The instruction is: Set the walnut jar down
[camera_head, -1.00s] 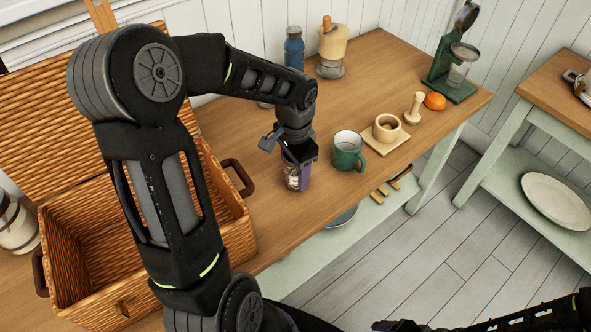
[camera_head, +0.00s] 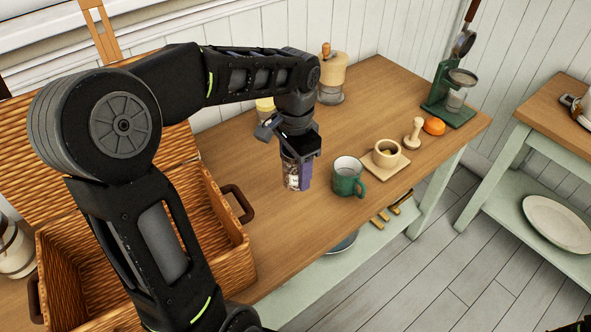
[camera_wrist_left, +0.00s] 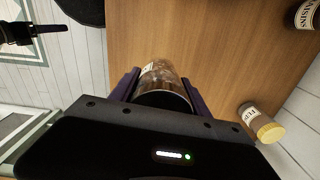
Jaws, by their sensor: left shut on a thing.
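The walnut jar (camera_head: 292,176), clear with brown contents, is between the fingers of my left gripper (camera_head: 301,158). It is upright left of the green mug (camera_head: 347,180), with a small gap. I cannot tell whether its base touches the worktop (camera_head: 245,160). In the left wrist view the jar (camera_wrist_left: 160,75) sits between the two fingers of the shut gripper (camera_wrist_left: 160,90), its label partly visible. A dark arm part (camera_wrist_left: 25,33), probably of my right arm, shows at that view's top left; its jaw state is unclear.
A wicker basket (camera_head: 215,270) stands at left, lid open. A cup (camera_head: 386,152) on a board, a tamper (camera_head: 413,133), an orange (camera_head: 433,126) and a green stand (camera_head: 450,100) are to the right. A yellow-lidded jar (camera_wrist_left: 262,125) and a raisins jar (camera_wrist_left: 306,14) are nearby.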

